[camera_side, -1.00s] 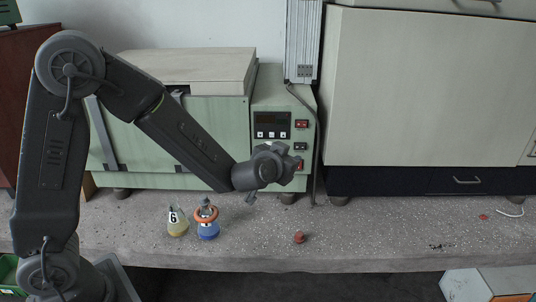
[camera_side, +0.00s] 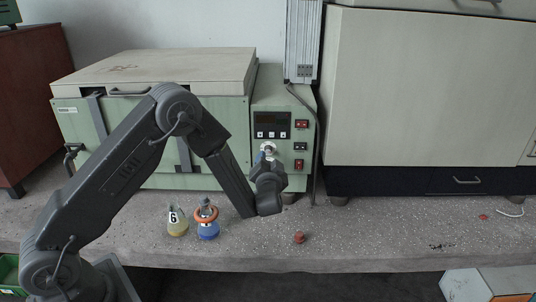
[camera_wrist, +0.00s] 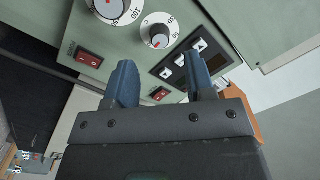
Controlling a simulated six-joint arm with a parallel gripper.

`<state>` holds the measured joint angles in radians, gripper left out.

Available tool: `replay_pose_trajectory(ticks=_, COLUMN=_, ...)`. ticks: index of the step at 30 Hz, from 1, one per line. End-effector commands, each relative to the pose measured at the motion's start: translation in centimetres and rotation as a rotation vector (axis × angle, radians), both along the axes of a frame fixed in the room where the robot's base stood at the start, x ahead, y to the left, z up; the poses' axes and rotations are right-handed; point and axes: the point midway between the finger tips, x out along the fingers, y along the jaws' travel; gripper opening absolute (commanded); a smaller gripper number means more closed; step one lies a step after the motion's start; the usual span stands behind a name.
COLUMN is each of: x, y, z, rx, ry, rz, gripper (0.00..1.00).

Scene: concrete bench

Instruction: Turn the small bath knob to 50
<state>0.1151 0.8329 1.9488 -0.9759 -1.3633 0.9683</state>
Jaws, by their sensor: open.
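The small bath knob (camera_wrist: 160,36) is a grey knob on a white dial with printed numbers on the green bath panel. In the wrist view it lies beyond and between my fingertips. A white dial (camera_side: 268,147) shows under the display in the side view, partly covered by my gripper. My gripper (camera_wrist: 160,76) is open and empty, its two blue fingers apart and pointing at the panel. In the side view my gripper (camera_side: 264,157) is just in front of the panel. The exact knob setting is too small to read.
A larger knob (camera_wrist: 108,8) sits beside the small one. Red switches (camera_wrist: 90,57) and a display (camera_side: 272,125) are on the same panel. A yellow flask (camera_side: 177,224), a blue flask (camera_side: 208,231) with an orange ring and a reddish stopper (camera_side: 299,238) stand on the bench.

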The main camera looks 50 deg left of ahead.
Motion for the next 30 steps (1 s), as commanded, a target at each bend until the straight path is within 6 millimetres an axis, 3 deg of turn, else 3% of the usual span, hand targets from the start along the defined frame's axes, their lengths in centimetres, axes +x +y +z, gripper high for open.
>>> replay_pose_trajectory(ticks=3, x=1.5, y=1.8, z=-0.1, rx=0.0, ry=0.0, rz=0.004, gripper=0.5)
replay_pose_trajectory(ticks=9, x=3.1, y=3.5, z=0.0, rx=0.0, ry=0.0, rz=0.001, gripper=0.5)
replay_pose_trajectory(ticks=21, x=3.7, y=4.0, z=0.0, rx=0.0, ry=0.001, rz=-0.001, gripper=0.5)
replay_pose_trajectory(ticks=30, x=3.7, y=4.0, z=0.0, rx=0.0, ry=0.0, rz=-0.001, gripper=0.22)
